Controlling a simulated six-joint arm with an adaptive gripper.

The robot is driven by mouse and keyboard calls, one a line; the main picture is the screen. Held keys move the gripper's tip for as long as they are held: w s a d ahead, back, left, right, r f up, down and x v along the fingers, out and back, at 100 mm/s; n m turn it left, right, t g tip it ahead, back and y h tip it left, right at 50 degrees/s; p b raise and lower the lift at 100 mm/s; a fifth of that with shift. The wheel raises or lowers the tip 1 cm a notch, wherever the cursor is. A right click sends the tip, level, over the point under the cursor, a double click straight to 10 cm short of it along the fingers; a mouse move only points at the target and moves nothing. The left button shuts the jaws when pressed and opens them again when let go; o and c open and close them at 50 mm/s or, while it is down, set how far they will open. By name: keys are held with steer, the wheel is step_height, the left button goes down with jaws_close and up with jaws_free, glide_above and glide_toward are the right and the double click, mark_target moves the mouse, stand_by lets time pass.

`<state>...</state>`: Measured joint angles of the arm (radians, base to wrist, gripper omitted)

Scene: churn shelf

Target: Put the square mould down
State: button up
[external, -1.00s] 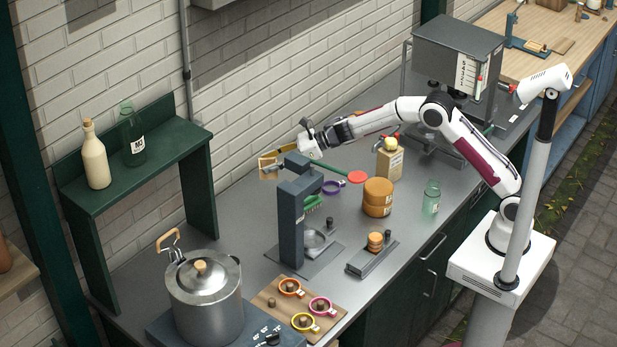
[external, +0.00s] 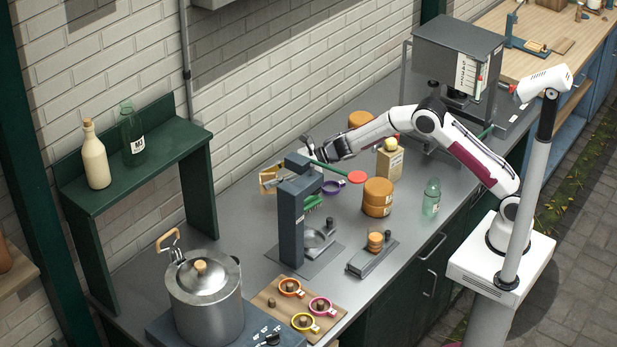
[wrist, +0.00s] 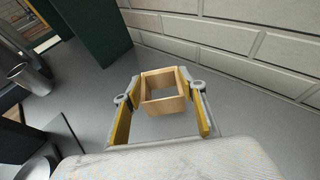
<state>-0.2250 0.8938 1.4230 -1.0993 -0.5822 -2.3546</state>
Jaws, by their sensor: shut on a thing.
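The square mould (wrist: 164,107) is a hollow, light wooden frame, open through its middle. In the wrist view it sits between the yellow-padded fingers of my gripper (wrist: 163,112), which is shut on it. In the external view the mould (external: 268,181) shows near the wall, just behind and left of the dark press column. My gripper (external: 286,170) reaches it from the right, partly hidden behind the press head. The grey counter shows through and around the mould. I cannot tell whether its underside touches the counter.
The dark press (external: 291,225) stands close in front. A purple ring (external: 333,187), a green brush (external: 313,202) and a red-ended green stick (external: 357,177) are nearby. The green shelf (external: 201,190) stands left. Bare counter (wrist: 85,85) lies left of the mould.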

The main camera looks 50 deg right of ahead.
steer(key=shift+f, duration=1.85)
steer(key=shift+f, duration=0.15)
steer(key=o, duration=1.1)
steer(key=shift+v, duration=6.05)
